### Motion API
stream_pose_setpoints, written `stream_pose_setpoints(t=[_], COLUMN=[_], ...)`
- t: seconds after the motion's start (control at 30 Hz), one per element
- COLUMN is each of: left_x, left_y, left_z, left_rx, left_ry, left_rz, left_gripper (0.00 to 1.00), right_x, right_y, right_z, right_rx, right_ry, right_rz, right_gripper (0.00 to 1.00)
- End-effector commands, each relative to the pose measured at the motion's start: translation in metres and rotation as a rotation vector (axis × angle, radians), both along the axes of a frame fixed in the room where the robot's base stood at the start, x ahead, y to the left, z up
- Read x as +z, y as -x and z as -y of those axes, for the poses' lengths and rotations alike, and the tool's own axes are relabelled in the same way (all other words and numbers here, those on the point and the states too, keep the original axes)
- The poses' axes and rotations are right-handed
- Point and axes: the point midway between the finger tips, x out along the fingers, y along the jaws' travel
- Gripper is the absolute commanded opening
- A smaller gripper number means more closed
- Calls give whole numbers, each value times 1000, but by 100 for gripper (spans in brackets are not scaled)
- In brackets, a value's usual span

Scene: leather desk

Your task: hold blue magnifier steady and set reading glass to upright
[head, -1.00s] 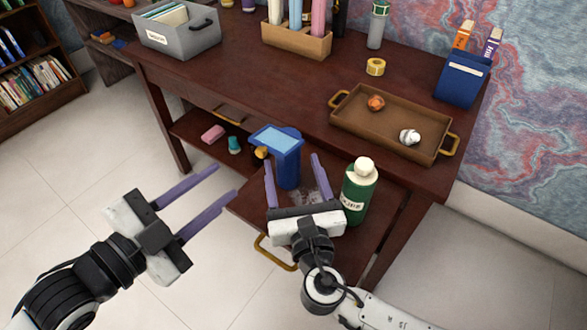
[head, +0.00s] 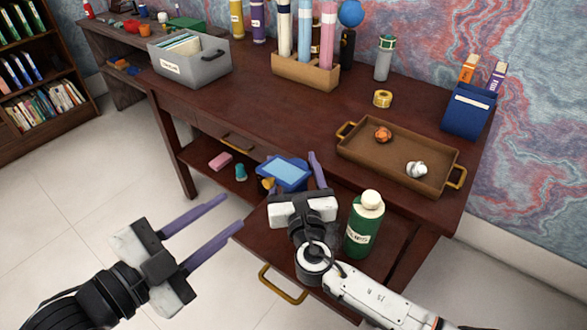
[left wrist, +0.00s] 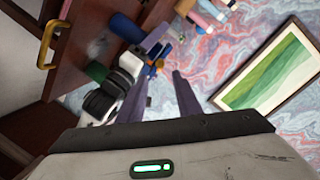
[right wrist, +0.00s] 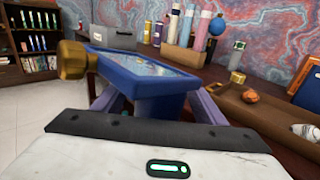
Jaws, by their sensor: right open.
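The blue magnifier (head: 283,174) stands in the opened drawer (head: 257,236), with a pale blue reading glass (head: 286,169) in a blue frame on top. In the right wrist view the glass (right wrist: 140,66) lies tilted, nearer flat than upright, with a brass knob (right wrist: 73,60) at its left. My right gripper (head: 294,170) is open, its fingers (right wrist: 157,108) on either side of the blue post (right wrist: 160,104) below the frame. I cannot tell whether they touch it. My left gripper (head: 234,211) is open and empty, left of the drawer; its fingers also show in the left wrist view (left wrist: 166,58).
A green bottle (head: 363,224) stands close right of my right gripper. A pink block (head: 220,161) and a teal piece (head: 240,172) lie left of the magnifier. A brown tray (head: 437,183) is on the desktop above. Free space lies around my left gripper.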

Motion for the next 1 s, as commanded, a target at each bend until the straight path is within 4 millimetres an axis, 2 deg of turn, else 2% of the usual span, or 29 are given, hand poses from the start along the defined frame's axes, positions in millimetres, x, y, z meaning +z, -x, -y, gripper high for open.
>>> stream_pose_setpoints(t=[0.07,0.1,0.4,0.43,0.57,0.8,1.0], left_x=[0,0,0,0,-4,-18,-21], left_y=[0,0,0,0,1,9,15], left_z=[0,0,0,0,-2,-14,-19], left_rx=[0,0,0,0,5,12,4], left_ry=[0,0,0,1,51,357,515], left_rz=[0,0,0,-1,-21,-130,-185], left_gripper=[31,31,31,35,35,35,35], right_x=[0,0,0,0,0,0,0], right_y=[0,0,0,0,0,0,0], right_z=[0,0,0,0,0,0,0], right_rx=[0,0,0,0,0,0,0], right_ry=[0,0,0,1,1,1,1], right_rz=[0,0,0,0,0,0,0], right_gripper=[65,62,11,11,11,11,11])
